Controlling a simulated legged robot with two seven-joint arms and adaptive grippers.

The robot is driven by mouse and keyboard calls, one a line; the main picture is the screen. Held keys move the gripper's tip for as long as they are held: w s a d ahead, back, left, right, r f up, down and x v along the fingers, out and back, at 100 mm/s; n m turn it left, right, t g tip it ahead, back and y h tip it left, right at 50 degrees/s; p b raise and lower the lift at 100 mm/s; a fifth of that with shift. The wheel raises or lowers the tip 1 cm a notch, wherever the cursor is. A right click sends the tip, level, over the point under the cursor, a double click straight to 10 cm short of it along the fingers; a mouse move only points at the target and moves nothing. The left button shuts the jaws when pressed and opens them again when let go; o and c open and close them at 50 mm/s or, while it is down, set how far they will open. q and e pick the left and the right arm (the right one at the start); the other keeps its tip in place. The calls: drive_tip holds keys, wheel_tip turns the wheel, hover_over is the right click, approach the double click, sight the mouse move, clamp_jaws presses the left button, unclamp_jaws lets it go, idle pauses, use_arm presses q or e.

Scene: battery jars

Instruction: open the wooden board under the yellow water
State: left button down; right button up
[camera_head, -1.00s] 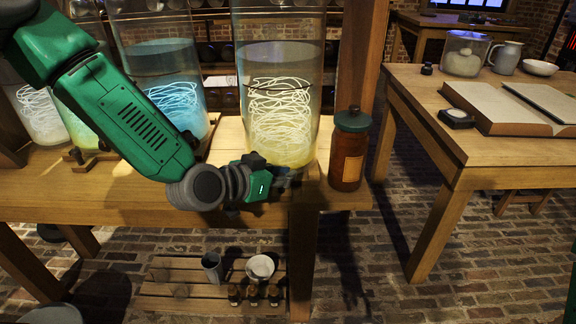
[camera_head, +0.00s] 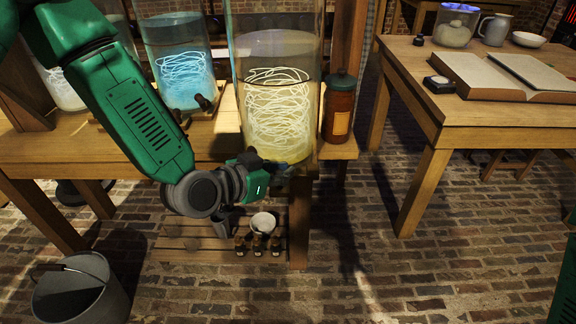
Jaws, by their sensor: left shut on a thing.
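The tall glass jar with yellow water (camera_head: 278,110) and pale coiled threads stands at the front edge of the left table. My left gripper (camera_head: 272,172) is low at the front of the jar's base. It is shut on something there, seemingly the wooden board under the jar. The gripper and the jar hide the board, so its shape and how far it is open cannot be made out. My right gripper is out of view.
A brown bottle (camera_head: 338,108) with a green lid stands right of and behind the jar. The blue-water jar (camera_head: 182,70) is to the left. A low slatted shelf (camera_head: 180,243) is below, a bucket (camera_head: 85,290) at lower left. Brick floor is open at lower right.

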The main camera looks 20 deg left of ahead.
use_arm(q)
drive_tip(key=shift+w+a, duration=0.1)
drive_tip(key=shift+a, duration=0.35)
drive_tip(key=c, duration=1.6)
unclamp_jaws()
drive_tip(key=shift+o, duration=1)
drive_tip(key=shift+s+a, duration=0.2)
drive_tip(key=shift+a, duration=0.05)
drive_tip(key=shift+a+f, duration=0.1)
drive_tip(key=shift+a, duration=0.05)
drive_tip(key=shift+d, duration=0.6)
drive_tip(key=shift+s+r, duration=0.2)
drive_tip(key=v, duration=0.6)
drive_tip(key=shift+s+a, duration=0.3)
drive_tip(key=shift+s, duration=0.05)
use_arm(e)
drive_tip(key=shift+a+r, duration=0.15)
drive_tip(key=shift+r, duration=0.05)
